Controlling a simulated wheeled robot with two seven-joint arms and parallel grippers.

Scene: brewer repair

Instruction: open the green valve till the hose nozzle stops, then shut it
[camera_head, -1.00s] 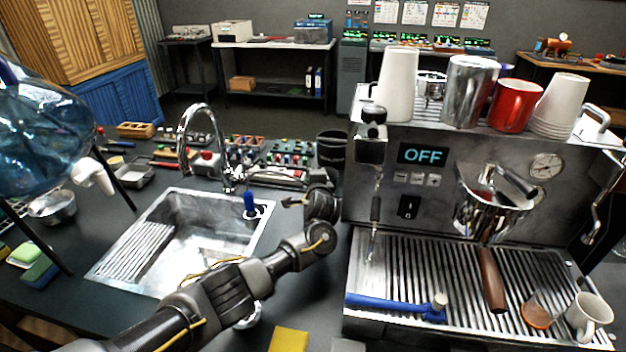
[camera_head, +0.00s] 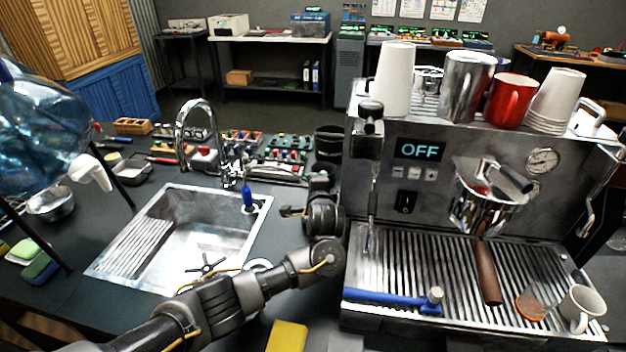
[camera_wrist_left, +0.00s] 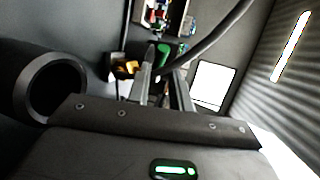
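A small green part (camera_wrist_left: 163,52), likely the valve's handle, shows in the left wrist view just beyond my fingertips, with a brass-yellow fitting (camera_wrist_left: 126,68) to its left. A dark hose (camera_wrist_left: 215,42) curves away to the upper right. My left gripper (camera_wrist_left: 164,82) is open, its two fingers parted with nothing seen held between them. In the head view, my left gripper (camera_head: 290,211) is between the sink and the coffee machine, pointing left. I cannot make out the green valve there or the hose nozzle. My right gripper is not in view.
The steel sink (camera_head: 140,243) with its tap (camera_head: 190,115) lies left of my arm. The coffee machine (camera_head: 420,150) stands close on the right, reading OFF. A blue-handled tool (camera_head: 385,299) lies on its drip tray. A dark round container (camera_wrist_left: 40,88) borders my gripper's view.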

